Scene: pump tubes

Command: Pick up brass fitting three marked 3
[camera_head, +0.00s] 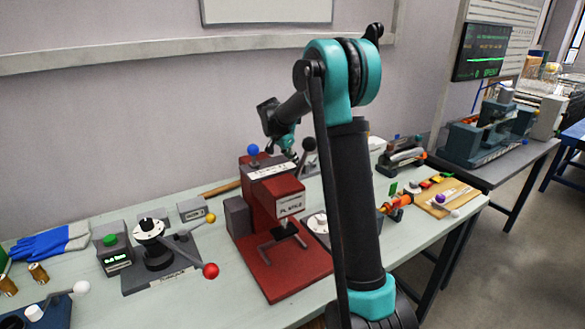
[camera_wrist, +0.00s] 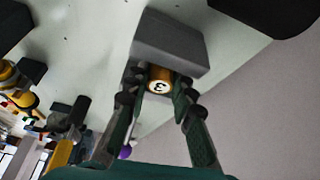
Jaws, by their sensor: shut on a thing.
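The brass fitting (camera_wrist: 160,80) marked 3 shows in the wrist view, with its white numbered end facing the camera. My gripper (camera_wrist: 158,92) is shut on it, one finger on each side. A dark grey block (camera_wrist: 170,42) lies just beyond the fitting and hides its far end. I cannot tell whether the fitting touches that block. In the head view my gripper (camera_head: 284,140) is small and dark, above and behind the red press, and the fitting cannot be made out there.
The red press (camera_head: 275,205) with a black-knobbed lever stands in front of my gripper. A black rotary fixture (camera_head: 155,250) with a red-knobbed handle, blue gloves (camera_head: 50,243) and two other brass fittings (camera_head: 38,273) are on the left. The wall (camera_head: 150,110) is close behind.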

